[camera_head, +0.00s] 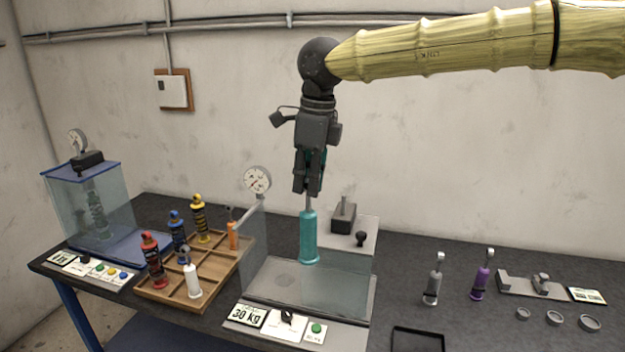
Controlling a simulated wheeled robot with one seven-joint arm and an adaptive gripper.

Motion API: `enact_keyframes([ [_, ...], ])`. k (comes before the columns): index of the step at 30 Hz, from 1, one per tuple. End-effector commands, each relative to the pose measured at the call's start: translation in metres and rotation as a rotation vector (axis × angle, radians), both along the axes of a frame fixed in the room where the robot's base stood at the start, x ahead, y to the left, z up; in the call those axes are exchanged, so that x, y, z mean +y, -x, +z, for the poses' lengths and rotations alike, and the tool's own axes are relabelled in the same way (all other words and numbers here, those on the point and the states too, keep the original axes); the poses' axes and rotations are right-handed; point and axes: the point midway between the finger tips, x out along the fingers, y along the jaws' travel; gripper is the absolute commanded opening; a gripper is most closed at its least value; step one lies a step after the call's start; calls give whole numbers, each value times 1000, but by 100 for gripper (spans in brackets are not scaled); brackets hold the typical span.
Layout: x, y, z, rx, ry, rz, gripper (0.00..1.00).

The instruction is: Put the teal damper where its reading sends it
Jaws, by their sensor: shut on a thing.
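The teal damper (308,238) hangs upright below my gripper (308,190), with its thin rod up between the fingers. My gripper is shut on the top of the damper. The damper is over the grey test stand (265,283) in the middle, behind or inside its clear panel; whether it touches the base is unclear. A round dial gauge (257,180) stands just left of it, its reading too small to tell. A sign (248,315) at the front of the stand reads 30 Kg, beside a black knob (289,317) and a green button (316,328).
A wooden compartment tray (172,297) holds red (152,260), blue (178,232), yellow (200,218), white (193,280) and orange (233,235) parts. A glass-cased station (90,205) stands far left. Grey (433,280) and purple (482,276) dampers, a black-rimmed tray (418,340) and several rings (555,318) are right.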

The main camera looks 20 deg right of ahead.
Motion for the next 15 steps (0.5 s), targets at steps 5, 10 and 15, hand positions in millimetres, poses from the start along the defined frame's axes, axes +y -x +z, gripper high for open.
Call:
enact_keyframes([
  [5,1,0,-2,1,-1,6,0],
  [10,-1,2,-13,2,-1,58,0],
  [15,-1,4,-25,1,0,108,0],
])
